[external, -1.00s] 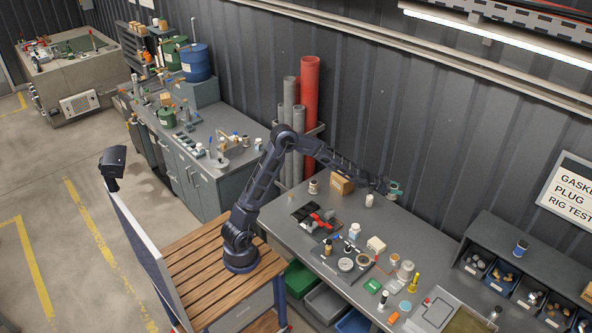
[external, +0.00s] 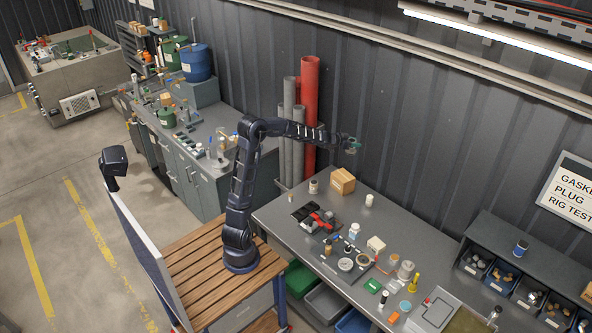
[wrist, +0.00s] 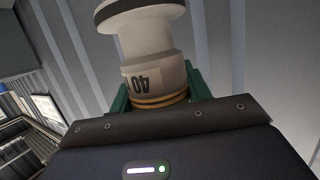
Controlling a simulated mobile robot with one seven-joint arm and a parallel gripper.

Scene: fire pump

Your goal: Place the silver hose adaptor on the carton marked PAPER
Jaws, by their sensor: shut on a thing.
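My gripper (external: 355,145) is raised well above the back of the grey workbench. Its green fingers are shut on the silver hose adaptor (wrist: 146,45), a pale stepped cylinder with a dark-edged flange, a label reading 40 and brass-coloured rings near the fingers. In the external view it is too small to make out clearly. A brown carton (external: 342,181) sits on the bench near the wall, below my gripper and a little to its left in the picture. The two are apart. The marking on the carton is too small to read.
A white jar (external: 369,200) stands right of the carton and a pale jar (external: 314,186) left of it. Red and grey pipes (external: 309,110) stand upright behind the bench end. Tools and parts (external: 320,222) crowd the bench front. The corrugated wall is close behind.

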